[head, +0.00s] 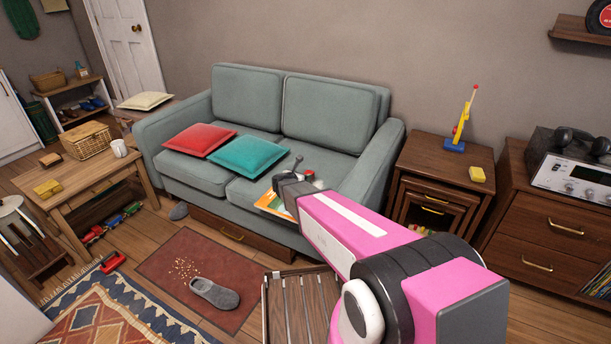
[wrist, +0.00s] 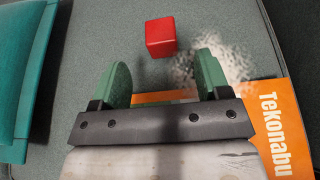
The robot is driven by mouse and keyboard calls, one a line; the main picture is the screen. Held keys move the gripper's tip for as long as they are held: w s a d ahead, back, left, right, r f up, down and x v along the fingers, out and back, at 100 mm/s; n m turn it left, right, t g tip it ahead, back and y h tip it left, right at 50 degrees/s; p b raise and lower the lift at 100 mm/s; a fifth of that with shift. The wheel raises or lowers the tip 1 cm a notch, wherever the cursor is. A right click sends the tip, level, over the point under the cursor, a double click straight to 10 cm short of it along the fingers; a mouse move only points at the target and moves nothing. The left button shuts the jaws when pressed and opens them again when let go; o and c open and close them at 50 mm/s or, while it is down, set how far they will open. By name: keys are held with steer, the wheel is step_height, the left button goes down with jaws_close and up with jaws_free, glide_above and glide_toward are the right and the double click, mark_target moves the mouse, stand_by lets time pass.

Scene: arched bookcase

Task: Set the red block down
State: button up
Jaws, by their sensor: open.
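The red block (wrist: 160,37) rests on the grey-green sofa seat in the wrist view, just beyond my fingertips and apart from them. In the head view a small red spot (head: 309,174) beside my wrist looks like the same block, partly hidden. My gripper (wrist: 163,80) is open and empty, its two green fingers spread on either side of bare seat and pointing toward the block. In the head view my arm hides the fingers.
An orange magazine (wrist: 270,115) lies on the seat under my gripper. A whitish speckled patch (wrist: 225,60) is right of the block. A teal cushion (head: 247,155) and a red cushion (head: 199,139) lie to the left. The sofa's right armrest (head: 372,170) rises nearby.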

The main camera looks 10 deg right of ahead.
steer(key=shift+v, duration=1.05)
steer(key=shift+o, duration=0.4)
steer(key=shift+a+r, duration=0.1)
steer(key=shift+r, duration=0.05)
steer(key=w+a+r+n+t+y, duration=0.35)
steer(key=w+r+n+y, duration=0.2)
steer(key=w, duration=0.25)
steer(key=n+g+y, duration=0.4)
steer(key=n+g, duration=0.9)
steer(key=g, duration=0.1)
glide_toward(309, 172)
steer(key=shift+m, duration=0.25)
steer(key=f, duration=0.3)
steer(key=a+f, duration=0.1)
steer(key=f, duration=0.6)
steer(key=shift+w+a, duration=0.15)
steer(key=shift+a, duration=0.05)
